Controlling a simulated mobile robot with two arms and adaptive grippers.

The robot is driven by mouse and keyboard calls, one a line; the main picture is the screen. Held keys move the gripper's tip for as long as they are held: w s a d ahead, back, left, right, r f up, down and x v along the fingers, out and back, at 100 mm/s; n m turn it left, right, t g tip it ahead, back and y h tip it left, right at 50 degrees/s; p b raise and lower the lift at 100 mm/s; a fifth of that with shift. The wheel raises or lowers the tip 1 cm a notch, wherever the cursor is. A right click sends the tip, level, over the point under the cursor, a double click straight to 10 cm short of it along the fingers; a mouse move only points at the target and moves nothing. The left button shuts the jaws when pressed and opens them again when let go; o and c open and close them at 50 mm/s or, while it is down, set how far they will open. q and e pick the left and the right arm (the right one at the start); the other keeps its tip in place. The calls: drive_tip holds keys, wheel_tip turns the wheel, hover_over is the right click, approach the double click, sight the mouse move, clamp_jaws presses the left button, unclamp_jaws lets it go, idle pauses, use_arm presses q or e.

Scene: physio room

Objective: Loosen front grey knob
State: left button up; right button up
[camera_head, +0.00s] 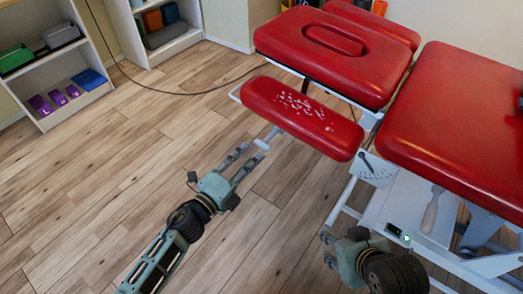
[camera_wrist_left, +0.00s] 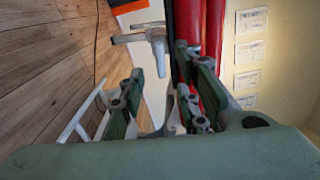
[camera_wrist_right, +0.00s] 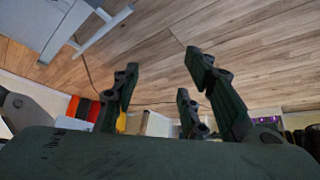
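The red padded couch has a small red armrest pad (camera_head: 302,115) at its front. A light grey knob (camera_head: 262,145) shows just below this pad's edge. In the left wrist view the grey knob (camera_wrist_left: 157,42) looks T-shaped and lies ahead of the gap between the fingers. My left gripper (camera_head: 258,142) is open, its fingertips close to the knob; whether they touch it I cannot tell. The left fingers also show in the left wrist view (camera_wrist_left: 160,72). My right gripper (camera_head: 327,248) is open and empty beside the couch frame; its spread fingers show in the right wrist view (camera_wrist_right: 160,75).
The large red couch section (camera_head: 455,120) and the headrest (camera_head: 335,50) stand on a white metal frame. Shelves (camera_head: 60,75) stand at the left. A cable crosses the wooden floor, which is otherwise open at left.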

sight(262, 144)
use_arm(q)
drive_tip(key=b+x, duration=0.1)
drive_tip(key=x, duration=0.5)
drive_tip(key=shift+w+d, duration=0.1)
drive_tip(key=shift+w, duration=0.05)
drive_tip(key=shift+w+d, duration=0.2)
drive_tip(key=shift+w, duration=0.05)
use_arm(e)
drive_tip(key=w+a+r+t, duration=0.2)
drive_tip(key=w+r+t, duration=0.1)
drive_tip(key=w, duration=0.2)
drive_tip(key=shift+w+y, duration=0.2)
drive_tip(key=shift+y, duration=0.2)
use_arm(q)
drive_tip(key=shift+c, duration=0.2)
use_arm(e)
drive_tip(key=shift+r, duration=0.1)
use_arm(q)
clamp_jaws()
use_arm(e)
drive_tip(key=shift+d, duration=0.1)
